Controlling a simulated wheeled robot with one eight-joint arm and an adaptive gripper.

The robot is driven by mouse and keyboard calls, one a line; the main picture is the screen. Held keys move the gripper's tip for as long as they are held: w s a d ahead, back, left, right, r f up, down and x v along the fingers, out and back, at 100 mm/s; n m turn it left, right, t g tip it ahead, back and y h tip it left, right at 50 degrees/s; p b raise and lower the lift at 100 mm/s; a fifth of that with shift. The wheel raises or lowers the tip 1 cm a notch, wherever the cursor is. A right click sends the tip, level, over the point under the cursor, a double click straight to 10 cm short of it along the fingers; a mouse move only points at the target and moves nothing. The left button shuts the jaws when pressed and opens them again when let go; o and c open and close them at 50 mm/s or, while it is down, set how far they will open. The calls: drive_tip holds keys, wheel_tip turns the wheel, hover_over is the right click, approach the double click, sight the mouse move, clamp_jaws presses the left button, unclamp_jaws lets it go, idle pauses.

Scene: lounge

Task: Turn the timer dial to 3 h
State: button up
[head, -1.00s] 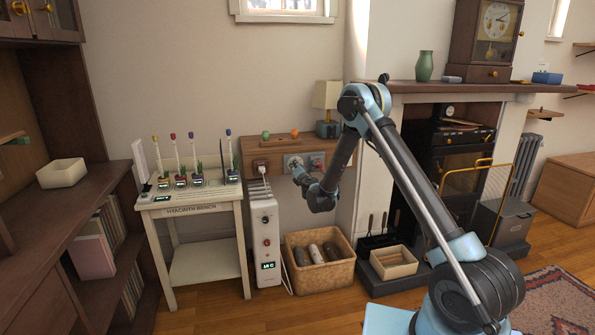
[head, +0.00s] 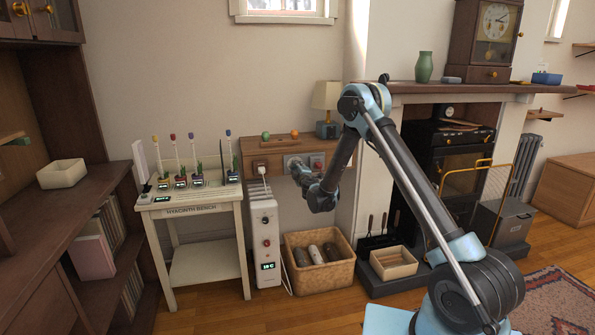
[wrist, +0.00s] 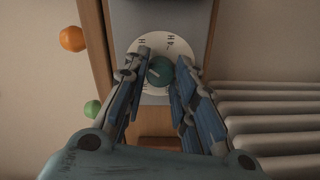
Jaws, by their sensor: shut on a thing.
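The timer dial (wrist: 141,88) has a round white face with dark marks. "4H" reads near its top right, and another "H" shows at the upper left. Its teal knob (wrist: 160,71) sits between the fingers of my gripper (wrist: 160,78), which is shut on it. The fingers cover parts of the face on both sides, and I cannot tell which mark the knob points at. In the head view my gripper (head: 299,168) is at the front of the wooden wall box, partly hiding the dial face (head: 291,160).
A white heater (head: 264,230) with a lit display stands below the wall box (head: 262,155). An orange ball (wrist: 72,38) and a green ball (wrist: 92,108) are near the dial.

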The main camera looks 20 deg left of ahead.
drive_tip(key=m, duration=0.5)
drive_tip(key=shift+m, duration=0.4)
idle(0.3)
drive_tip(key=o, duration=1.1)
drive_tip(key=v, duration=1.2)
drive_tip(key=shift+w+d+f, duration=0.1)
drive_tip(key=shift+f, duration=0.05)
